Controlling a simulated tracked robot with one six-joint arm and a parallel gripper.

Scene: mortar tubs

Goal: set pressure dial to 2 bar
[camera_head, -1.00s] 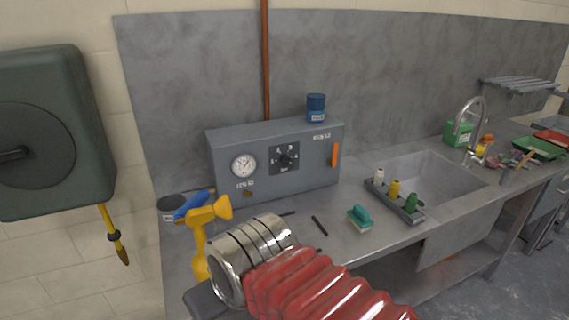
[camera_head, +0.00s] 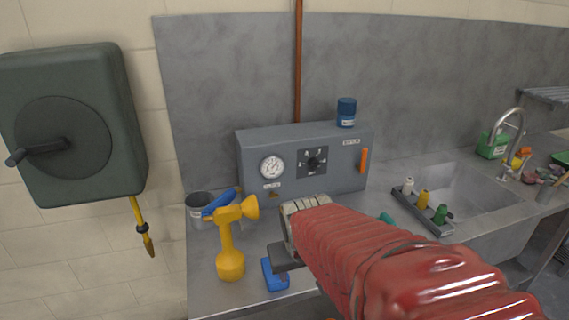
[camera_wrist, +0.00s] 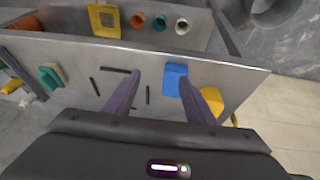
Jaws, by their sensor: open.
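The pressure dial (camera_head: 313,160) is a dark knob on a black square plate with white marks, on the front of a grey control box (camera_head: 337,185). A round white gauge (camera_head: 272,167) sits left of it. The scale and knob setting are too small to read. My gripper (camera_wrist: 160,75) is open and empty in the wrist view, its two fingers apart above the counter. In the head view it is low in front of the box, apart from the dial, its fingers mostly hidden. The dial does not show in the wrist view.
An orange handle (camera_head: 364,160) is on the box's right, and a blue jar (camera_head: 346,112) stands on top. A yellow tool (camera_head: 230,262), a grey tub (camera_head: 200,212) and a blue item (camera_head: 273,277) are near my gripper. A bottle rack (camera_head: 421,207) stands right.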

